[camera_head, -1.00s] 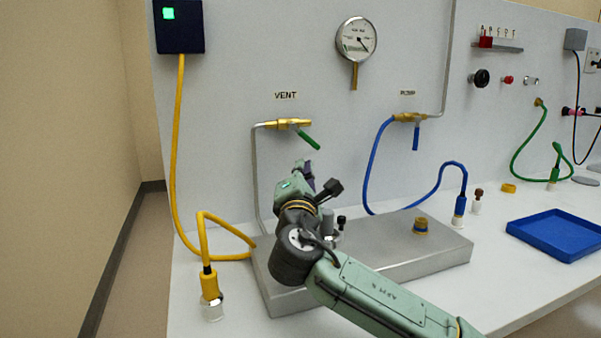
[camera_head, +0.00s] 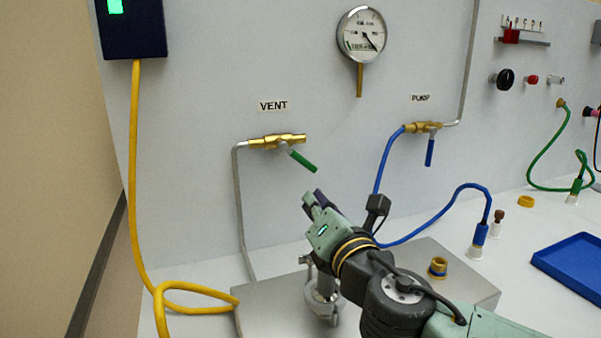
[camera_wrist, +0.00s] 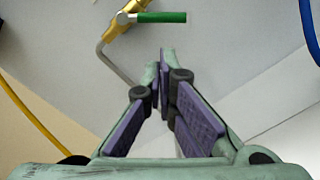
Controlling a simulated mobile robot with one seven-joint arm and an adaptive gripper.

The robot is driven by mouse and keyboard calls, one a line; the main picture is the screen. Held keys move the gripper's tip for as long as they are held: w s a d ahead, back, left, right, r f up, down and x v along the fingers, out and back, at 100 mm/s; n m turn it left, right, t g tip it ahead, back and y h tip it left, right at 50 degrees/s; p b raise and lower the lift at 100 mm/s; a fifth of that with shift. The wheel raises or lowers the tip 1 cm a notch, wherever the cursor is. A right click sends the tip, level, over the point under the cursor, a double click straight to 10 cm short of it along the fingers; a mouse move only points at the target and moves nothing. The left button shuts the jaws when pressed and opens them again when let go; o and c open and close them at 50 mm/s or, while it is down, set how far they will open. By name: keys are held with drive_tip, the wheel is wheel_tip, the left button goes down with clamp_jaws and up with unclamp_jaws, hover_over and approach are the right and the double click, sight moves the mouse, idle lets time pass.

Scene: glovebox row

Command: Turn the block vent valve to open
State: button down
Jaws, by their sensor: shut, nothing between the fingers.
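The vent valve (camera_head: 277,142) is a brass body on the wall under the VENT label (camera_head: 273,105). Its green handle (camera_head: 301,161) slants down to the right. In the wrist view the green handle (camera_wrist: 161,17) lies at the top, beyond my fingertips, with the brass body to its left. My gripper (camera_head: 311,199) is below the handle and apart from it. In the wrist view my gripper (camera_wrist: 159,55) has its fingertips together with nothing held.
The pump valve (camera_head: 424,128), with a blue handle pointing down, is to the right. A gauge (camera_head: 362,34) hangs above. A metal block (camera_head: 270,316) with a fitting (camera_head: 323,290) lies below my gripper. A yellow hose (camera_head: 135,180) runs at left. The wall around the green handle is clear.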

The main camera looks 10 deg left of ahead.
sight(299, 158)
drive_tip(key=p+x, duration=0.5)
drive_tip(key=x, duration=0.4)
drive_tip(key=shift+w+a, duration=0.2)
drive_tip(key=shift+w, duration=0.05)
